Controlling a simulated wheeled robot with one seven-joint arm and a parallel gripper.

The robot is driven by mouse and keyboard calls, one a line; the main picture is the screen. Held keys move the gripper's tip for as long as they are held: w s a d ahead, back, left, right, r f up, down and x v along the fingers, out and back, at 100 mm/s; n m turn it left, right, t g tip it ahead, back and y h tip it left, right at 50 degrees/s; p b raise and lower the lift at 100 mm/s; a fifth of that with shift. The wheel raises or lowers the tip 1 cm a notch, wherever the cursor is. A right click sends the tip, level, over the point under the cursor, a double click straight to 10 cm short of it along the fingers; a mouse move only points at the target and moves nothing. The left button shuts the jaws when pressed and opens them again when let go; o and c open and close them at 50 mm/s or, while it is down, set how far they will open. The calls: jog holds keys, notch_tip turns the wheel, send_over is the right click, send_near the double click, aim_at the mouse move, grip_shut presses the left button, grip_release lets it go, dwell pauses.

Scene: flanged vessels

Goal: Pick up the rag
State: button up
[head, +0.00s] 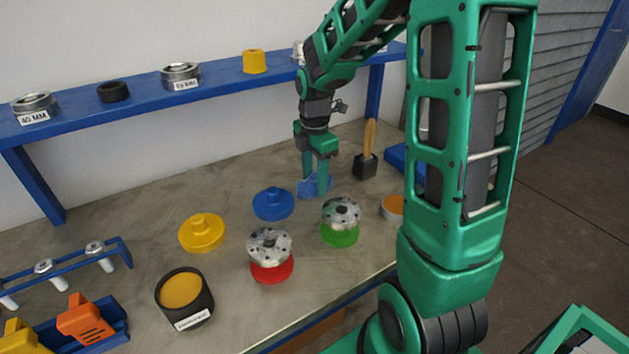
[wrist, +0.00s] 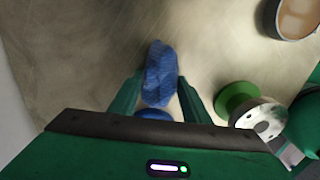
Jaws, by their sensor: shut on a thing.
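The rag (head: 308,188) is a small crumpled blue cloth at the back middle of the workbench. My gripper (head: 316,190) points down over it, and its green fingers are shut on the cloth. In the wrist view the rag (wrist: 159,72) sits between the two fingertips (wrist: 160,88), bunched and sticking out past them. The rag is at or very near the bench top; I cannot tell whether it still touches the surface. Part of it is hidden behind the fingers in the head view.
A blue flanged piece (head: 273,203) stands left of the rag. A green-based metal vessel (head: 340,222) and a red-based one (head: 270,255) stand nearer. A wooden-handled brush (head: 367,155) stands right of my gripper. A blue shelf (head: 220,85) runs behind. A yellow piece (head: 201,233) lies left.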

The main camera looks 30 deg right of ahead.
aim_at(314, 180)
notch_tip(314, 180, up, 18)
dwell(0.6)
jog(key=shift+f, duration=0.1)
